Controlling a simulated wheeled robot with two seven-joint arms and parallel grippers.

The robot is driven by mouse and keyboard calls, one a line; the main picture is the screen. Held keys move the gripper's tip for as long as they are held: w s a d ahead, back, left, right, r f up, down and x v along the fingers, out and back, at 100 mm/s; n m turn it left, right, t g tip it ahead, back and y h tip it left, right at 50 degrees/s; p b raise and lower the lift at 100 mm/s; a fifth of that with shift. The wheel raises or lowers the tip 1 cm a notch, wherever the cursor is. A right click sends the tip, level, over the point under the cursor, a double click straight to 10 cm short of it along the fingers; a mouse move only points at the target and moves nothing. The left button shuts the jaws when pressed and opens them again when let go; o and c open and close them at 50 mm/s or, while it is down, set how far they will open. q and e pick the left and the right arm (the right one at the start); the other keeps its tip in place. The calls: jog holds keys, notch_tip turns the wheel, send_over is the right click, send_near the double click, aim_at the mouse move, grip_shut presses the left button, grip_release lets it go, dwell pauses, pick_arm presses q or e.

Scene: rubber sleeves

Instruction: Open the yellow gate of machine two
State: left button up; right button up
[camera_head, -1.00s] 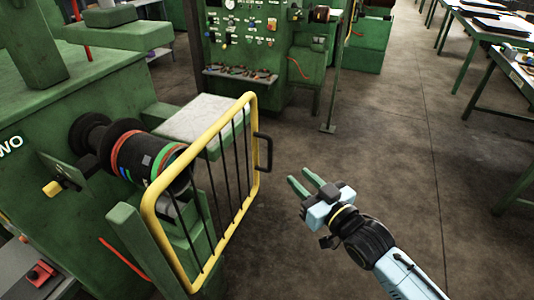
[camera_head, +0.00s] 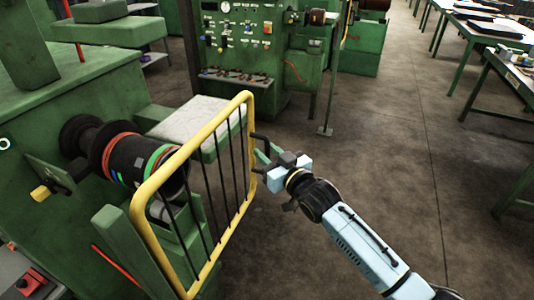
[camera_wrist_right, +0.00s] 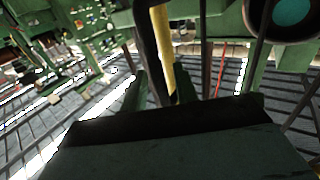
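The yellow gate (camera_head: 187,150) with black vertical bars stands in front of the green machine's roller (camera_head: 140,158). Its black handle (camera_head: 259,140) sticks out from the right upright. My right gripper (camera_head: 266,156) is at this handle, with its green fingers near the handle's lower part. In the right wrist view, the gripper's fingers (camera_wrist_right: 159,90) are spread apart. The black handle (camera_wrist_right: 147,45) and the yellow upright (camera_wrist_right: 162,45) show between them. Whether the fingers touch the handle is unclear. My left gripper is out of view.
The green machine body (camera_head: 80,90) fills the left side, with a pale-topped ledge (camera_head: 195,120) behind the gate. A control panel (camera_head: 240,40) stands at the back, beside a thin green post (camera_head: 332,80). Tables (camera_head: 510,75) stand far right. Open floor (camera_head: 400,150) lies right of the gate.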

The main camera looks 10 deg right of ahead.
jog(key=shift+w+a, duration=0.1)
jog(key=shift+w, duration=0.2)
grip_shut()
jog(key=shift+s, duration=0.15)
